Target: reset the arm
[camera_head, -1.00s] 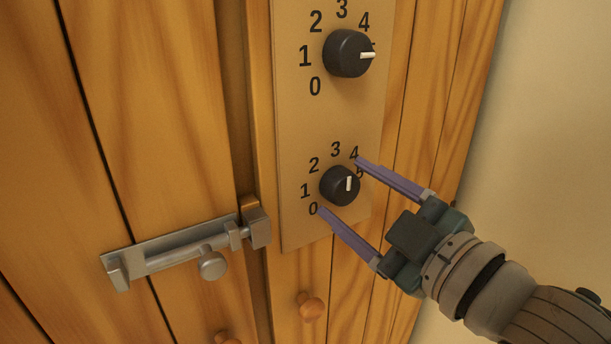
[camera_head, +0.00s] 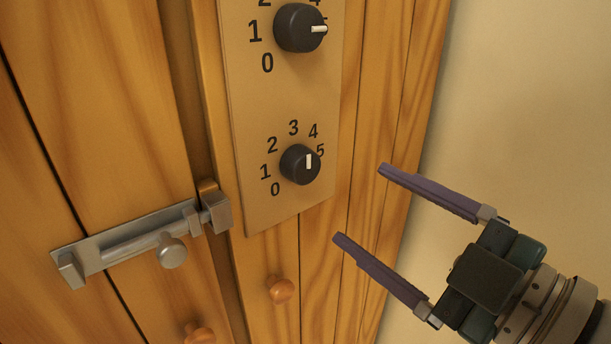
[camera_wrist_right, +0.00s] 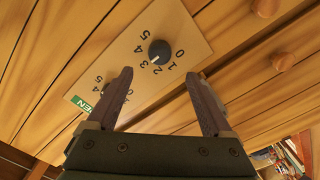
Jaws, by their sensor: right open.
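My right gripper (camera_head: 359,203) is open with nothing between its purple fingers. In the head view it is to the right of and below the lower black knob (camera_head: 300,164), clear of it. In the right wrist view the open fingers (camera_wrist_right: 166,88) flank the view below a knob (camera_wrist_right: 159,52) on the tan dial panel (camera_wrist_right: 180,25). My left gripper is not in view.
A metal slide bolt (camera_head: 140,240) is mounted on the wooden door at the left. Round wooden knobs (camera_head: 281,290) stick out below the panel. A plain pale wall (camera_head: 520,90) fills the right side. A green label (camera_wrist_right: 81,103) shows in the wrist view.

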